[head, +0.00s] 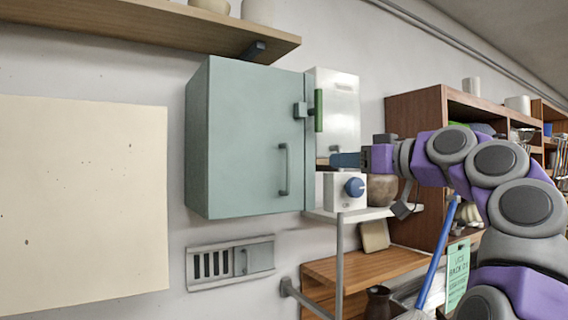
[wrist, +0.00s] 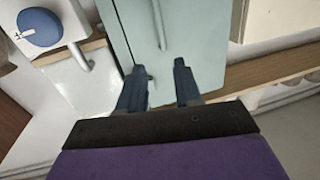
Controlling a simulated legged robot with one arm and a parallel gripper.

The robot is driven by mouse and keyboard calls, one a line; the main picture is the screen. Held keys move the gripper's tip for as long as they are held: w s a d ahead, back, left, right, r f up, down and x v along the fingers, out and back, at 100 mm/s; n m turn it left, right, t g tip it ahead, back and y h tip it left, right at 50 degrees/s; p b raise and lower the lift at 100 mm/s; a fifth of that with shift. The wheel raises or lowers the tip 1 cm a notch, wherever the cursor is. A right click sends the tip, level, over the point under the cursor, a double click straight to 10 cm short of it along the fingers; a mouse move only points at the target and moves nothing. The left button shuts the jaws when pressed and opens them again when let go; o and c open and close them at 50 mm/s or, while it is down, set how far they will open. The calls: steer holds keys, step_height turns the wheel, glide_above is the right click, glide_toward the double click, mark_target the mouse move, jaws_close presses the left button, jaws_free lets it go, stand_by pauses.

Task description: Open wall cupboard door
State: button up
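The wall cupboard (head: 230,150) is a pale blue-green box on the wall, with its door shut. Its grey vertical bar handle (head: 283,168) is on the right part of the door front. My gripper (head: 338,160) is to the right of the handle in the head view, apart from it. In the wrist view, my gripper (wrist: 160,68) has its two dark fingers spread with nothing between them. The door handle (wrist: 159,25) shows beyond the fingertips there, and the cupboard face (wrist: 195,30) lies behind them.
A white box with a blue knob (head: 354,187) sits just below my gripper. A wooden shelf (head: 150,25) hangs above. A blue pole (head: 438,253) leans at lower right.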

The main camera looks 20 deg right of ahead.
steer(key=p, duration=0.5)
glide_above(289, 186)
steer(key=shift+w+d, duration=0.15)
steer(key=shift+w, duration=0.3)
jaws_close()
